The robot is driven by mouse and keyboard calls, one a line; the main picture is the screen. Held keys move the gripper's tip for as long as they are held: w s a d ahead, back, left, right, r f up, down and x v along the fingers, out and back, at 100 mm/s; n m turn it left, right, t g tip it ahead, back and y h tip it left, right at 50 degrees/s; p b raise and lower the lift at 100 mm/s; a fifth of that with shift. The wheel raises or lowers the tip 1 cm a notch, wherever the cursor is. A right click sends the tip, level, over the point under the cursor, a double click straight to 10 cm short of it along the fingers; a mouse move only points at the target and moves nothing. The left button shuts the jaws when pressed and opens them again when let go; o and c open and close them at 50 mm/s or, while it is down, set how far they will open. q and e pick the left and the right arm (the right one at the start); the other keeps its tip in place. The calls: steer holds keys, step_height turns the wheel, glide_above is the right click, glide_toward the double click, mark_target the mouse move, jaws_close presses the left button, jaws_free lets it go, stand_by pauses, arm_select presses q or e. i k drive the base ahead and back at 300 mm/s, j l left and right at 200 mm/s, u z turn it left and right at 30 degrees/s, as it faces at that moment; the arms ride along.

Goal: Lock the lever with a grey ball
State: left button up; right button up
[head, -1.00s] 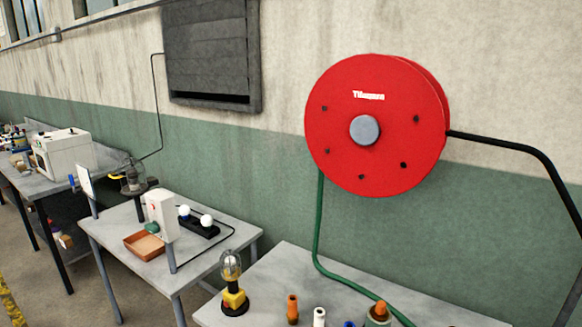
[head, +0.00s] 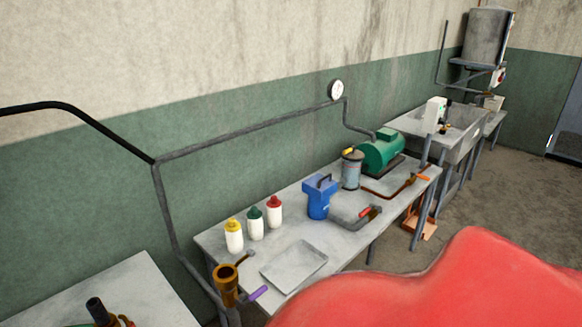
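No lever with a clear grey ball can be made out for sure in the head view. A brown cup-shaped fitting (head: 226,285) stands at the front left corner of the long table, with a short lever ending in a small grey knob (head: 250,254) behind it. A purple handle (head: 258,293) sticks out to its right. Other handles on the table are a red one (head: 365,212) on a grey pipe and an orange one (head: 423,178) on a copper pipe. Neither of my grippers is in view.
The long table (head: 212,241) holds several bottles, a metal tray (head: 294,264), a blue container (head: 319,196) and a green machine (head: 381,152). A sink (head: 460,128) stands beyond it. Free floor (head: 500,195) lies to the right. Something large and red hides the lower right.

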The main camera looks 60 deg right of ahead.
mark_target(250, 253)
steer(key=z, duration=1.6)
steer(key=i+l+z, duration=0.15)
steer(key=l+z, duration=0.2)
steer(key=i+l+z, duration=0.3)
steer(key=k, duration=0.1)
